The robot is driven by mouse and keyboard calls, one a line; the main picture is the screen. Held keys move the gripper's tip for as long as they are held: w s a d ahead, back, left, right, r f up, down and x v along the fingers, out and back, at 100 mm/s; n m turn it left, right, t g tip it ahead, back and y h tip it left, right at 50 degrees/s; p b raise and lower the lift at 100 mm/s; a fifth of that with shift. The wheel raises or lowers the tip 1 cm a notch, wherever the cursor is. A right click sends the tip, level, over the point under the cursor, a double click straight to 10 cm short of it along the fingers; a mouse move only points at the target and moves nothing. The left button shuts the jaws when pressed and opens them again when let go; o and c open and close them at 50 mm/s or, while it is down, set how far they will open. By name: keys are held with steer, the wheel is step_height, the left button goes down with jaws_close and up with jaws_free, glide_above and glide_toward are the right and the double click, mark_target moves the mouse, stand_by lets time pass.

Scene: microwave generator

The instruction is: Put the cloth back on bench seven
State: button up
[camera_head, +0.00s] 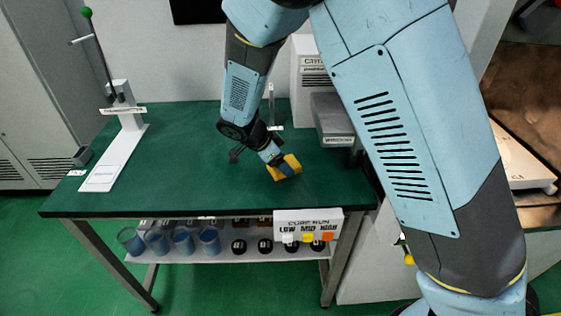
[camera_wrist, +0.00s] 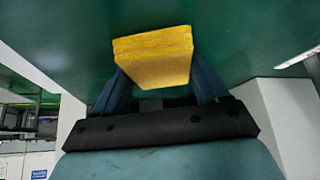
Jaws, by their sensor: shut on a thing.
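The cloth is a thick yellow folded pad (camera_head: 290,163), held in my gripper (camera_head: 284,168) over the green bench top (camera_head: 190,180). In the wrist view the yellow cloth (camera_wrist: 155,57) sits between the two blue fingers of my gripper (camera_wrist: 155,85), which are shut on its sides. The cloth is close to the green surface; I cannot tell whether it touches it. No number seven on the bench is legible.
A white stand with a green-tipped lever (camera_head: 125,120) is at the bench's left. Grey and white boxes (camera_head: 332,118) stand at the back right. The bench's middle left is clear.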

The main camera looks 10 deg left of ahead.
steer(key=o, duration=0.9)
steer(key=shift+o, duration=0.2)
steer(key=v, duration=1.2)
